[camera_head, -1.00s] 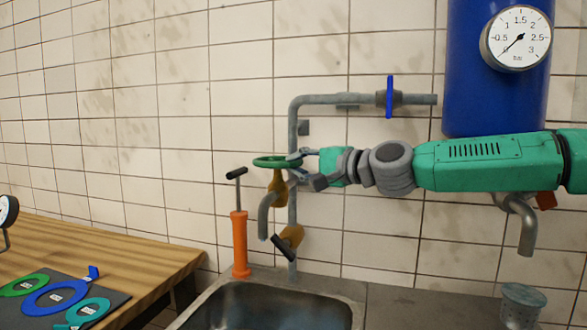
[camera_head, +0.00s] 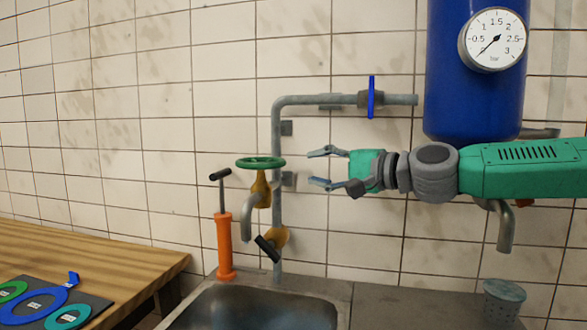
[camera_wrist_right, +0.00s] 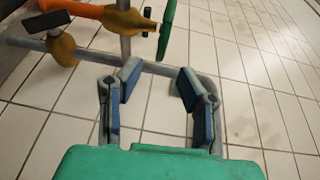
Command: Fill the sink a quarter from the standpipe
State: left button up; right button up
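The standpipe (camera_head: 277,203) runs up the tiled wall behind the sink. A green handwheel (camera_head: 261,162) sits on its brass valve (camera_head: 261,188), above a grey spout (camera_head: 246,217) that points down toward the sink (camera_head: 262,307). A lower brass valve with a black lever (camera_head: 267,248) is below. No water stream shows at the spout; the sink's visible part looks empty, its bottom is cut off. My right gripper (camera_head: 318,167) is open and empty, to the right of the handwheel and apart from it. In the right wrist view the open fingers (camera_wrist_right: 158,95) hold nothing. My left gripper is not in view.
A blue-handled valve (camera_head: 371,97) is on the upper pipe. A blue tank with a gauge (camera_head: 494,40) is at right. An orange hand pump (camera_head: 224,245) stands left of the spout. A wooden bench (camera_head: 90,258) with coloured rings is at left; a grey cup (camera_head: 503,300) is at right.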

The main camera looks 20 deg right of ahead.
jog(key=v, duration=0.3)
jog(key=shift+d+f, duration=0.1)
jog(key=shift+w+d, duration=0.1)
dwell(0.6)
dwell(3.0)
